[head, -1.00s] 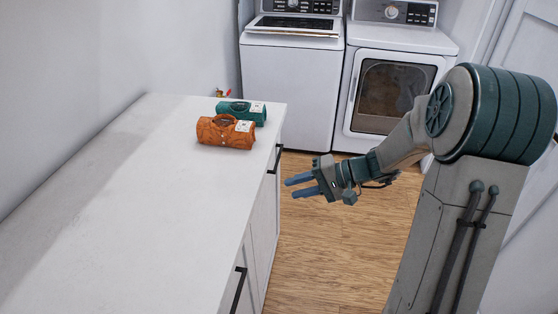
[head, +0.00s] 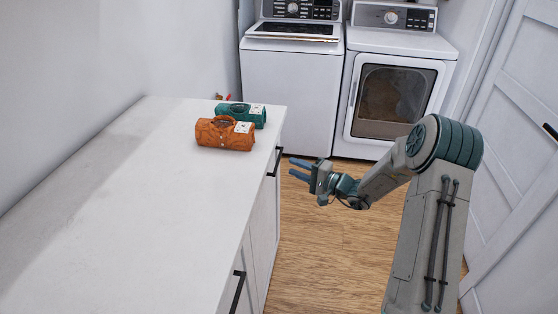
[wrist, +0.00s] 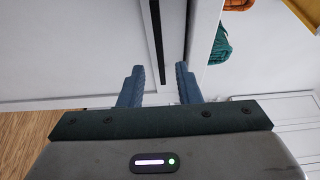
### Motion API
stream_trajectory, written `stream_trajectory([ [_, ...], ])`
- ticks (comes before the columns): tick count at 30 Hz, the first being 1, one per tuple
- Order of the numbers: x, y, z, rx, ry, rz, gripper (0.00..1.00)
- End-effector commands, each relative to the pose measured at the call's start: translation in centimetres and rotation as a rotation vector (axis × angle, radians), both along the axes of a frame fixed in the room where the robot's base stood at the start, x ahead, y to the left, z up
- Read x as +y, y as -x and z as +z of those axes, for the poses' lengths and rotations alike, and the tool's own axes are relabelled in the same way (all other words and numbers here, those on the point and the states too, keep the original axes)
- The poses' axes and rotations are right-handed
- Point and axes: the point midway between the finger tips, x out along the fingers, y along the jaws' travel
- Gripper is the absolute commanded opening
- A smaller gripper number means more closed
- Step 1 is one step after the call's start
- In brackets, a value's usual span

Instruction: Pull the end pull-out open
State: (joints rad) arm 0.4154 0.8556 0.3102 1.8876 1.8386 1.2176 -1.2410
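The end pull-out (head: 265,199) is the white cabinet front at the far end of the counter, near the washer. Its black bar handle (head: 276,161) sits just below the counter edge. My gripper (head: 290,167) is open and empty, a little right of the handle in the head view, with its blue fingers pointing at the cabinet. In the wrist view, the black handle (wrist: 157,42) runs up the picture and lies ahead of the gap between my open fingertips (wrist: 158,68). It looks apart from the fingers. The pull-out looks closed.
A nearer cabinet has another black handle (head: 238,291). The washer (head: 290,90) and dryer (head: 396,90) stand at the back. The wood floor (head: 325,245) right of the cabinets is clear.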

Motion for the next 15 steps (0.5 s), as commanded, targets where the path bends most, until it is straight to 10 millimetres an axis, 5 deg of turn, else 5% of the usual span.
stream_trajectory([
  [6,3.5,-2.3,0.1,-0.001,0.000,0.002,0.31],
  [15,5.5,-3.7,0.0,0.001,0.001,0.000,0.31],
])
